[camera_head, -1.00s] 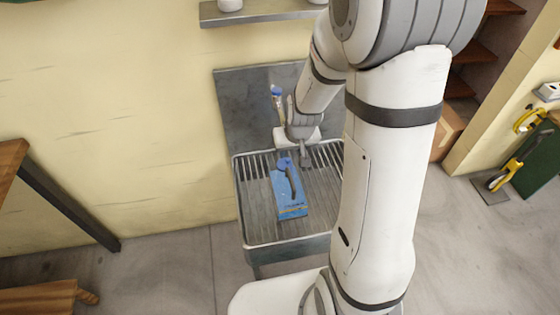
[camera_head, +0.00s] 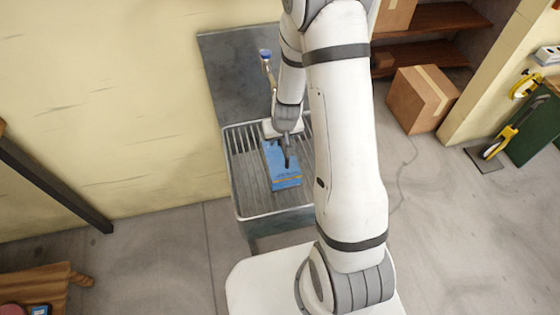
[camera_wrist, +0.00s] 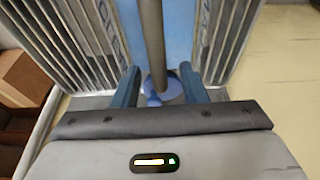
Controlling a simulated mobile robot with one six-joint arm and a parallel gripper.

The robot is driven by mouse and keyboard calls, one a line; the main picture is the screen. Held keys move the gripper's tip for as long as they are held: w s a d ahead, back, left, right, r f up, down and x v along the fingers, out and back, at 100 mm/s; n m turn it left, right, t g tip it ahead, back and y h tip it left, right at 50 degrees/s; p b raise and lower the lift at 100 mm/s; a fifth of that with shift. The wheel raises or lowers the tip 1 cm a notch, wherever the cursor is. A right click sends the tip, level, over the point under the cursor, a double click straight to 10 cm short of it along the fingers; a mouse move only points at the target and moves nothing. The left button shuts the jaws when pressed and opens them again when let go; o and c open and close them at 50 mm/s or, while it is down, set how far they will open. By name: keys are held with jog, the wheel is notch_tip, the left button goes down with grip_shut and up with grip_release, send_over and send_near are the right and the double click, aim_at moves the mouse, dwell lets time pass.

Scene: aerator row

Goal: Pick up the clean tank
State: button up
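A dark grey, tube-shaped thing with a blue round end lies on a blue mat or box (camera_head: 284,178). In the wrist view the grey tube (camera_wrist: 151,40) runs between my fingers, and its blue end (camera_wrist: 173,91) is close to the palm. My gripper (camera_wrist: 158,80) is open, with gaps on both sides of the tube. In the head view my gripper (camera_head: 284,140) is over the blue mat and hides most of the tube. A second slim thing with a blue cap (camera_head: 266,56) is behind it. I cannot tell which one is the clean tank.
The mat lies on a ribbed metal drainer (camera_head: 242,180) with a raised rim. A dark panel (camera_head: 225,70) is behind it, by the yellow wall. A cardboard box (camera_head: 422,98) stands to the right. My arm hides the drainer's right side.

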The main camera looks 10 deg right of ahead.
jog(key=shift+f, duration=0.1)
jog(key=shift+c, duration=0.2)
grip_shut()
dwell(1.1)
jog(key=shift+w, duration=0.1)
